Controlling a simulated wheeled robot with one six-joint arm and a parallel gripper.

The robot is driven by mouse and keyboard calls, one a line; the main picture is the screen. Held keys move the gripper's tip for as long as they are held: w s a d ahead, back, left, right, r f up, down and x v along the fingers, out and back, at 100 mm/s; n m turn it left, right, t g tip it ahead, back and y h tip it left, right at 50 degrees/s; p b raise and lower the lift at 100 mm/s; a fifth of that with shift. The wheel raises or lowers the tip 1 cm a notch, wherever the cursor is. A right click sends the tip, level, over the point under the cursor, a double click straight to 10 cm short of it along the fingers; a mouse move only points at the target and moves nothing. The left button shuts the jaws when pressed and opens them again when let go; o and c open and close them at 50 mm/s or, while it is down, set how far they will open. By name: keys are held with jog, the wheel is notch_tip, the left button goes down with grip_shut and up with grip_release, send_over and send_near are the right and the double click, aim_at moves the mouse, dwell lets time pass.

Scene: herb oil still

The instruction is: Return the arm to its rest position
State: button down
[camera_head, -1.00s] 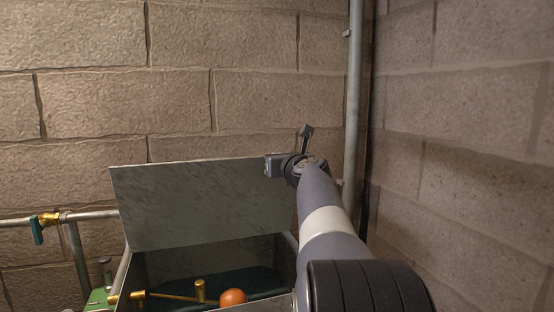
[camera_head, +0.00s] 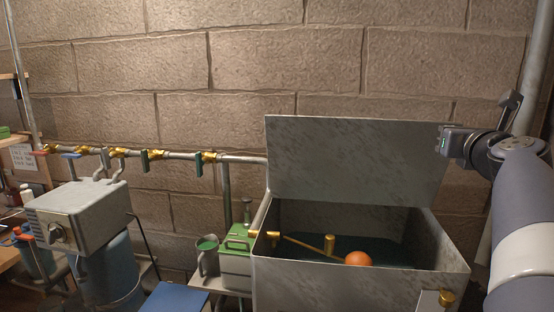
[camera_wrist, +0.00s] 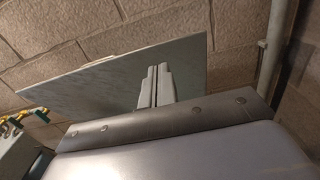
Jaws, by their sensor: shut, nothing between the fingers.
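My arm runs up the right edge of the head view, and its wrist end (camera_head: 462,142) is beside the right edge of the raised grey lid. In the wrist view my gripper (camera_wrist: 156,78) shows two pale fingers close together, shut and empty. The lid (camera_wrist: 95,85) appears behind the fingers there. In the head view the fingers cannot be made out clearly.
A grey tank (camera_head: 350,285) stands open below the lid (camera_head: 350,160), with an orange ball (camera_head: 358,259) on a brass rod inside. A pipe with brass valves (camera_head: 208,157) runs along the block wall. A green can (camera_head: 237,262) and a mug (camera_head: 207,255) stand left of the tank.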

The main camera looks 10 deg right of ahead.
aim_at(435, 123)
jog(key=shift+w, duration=0.1)
jog(key=p+x, duration=0.3)
jog(key=x, duration=0.7)
jog(key=shift+w+d, duration=0.1)
jog(key=shift+w, duration=0.3)
jog(key=shift+s+f, duration=0.2)
jog(key=shift+s, duration=0.15)
jog(key=shift+r, duration=0.15)
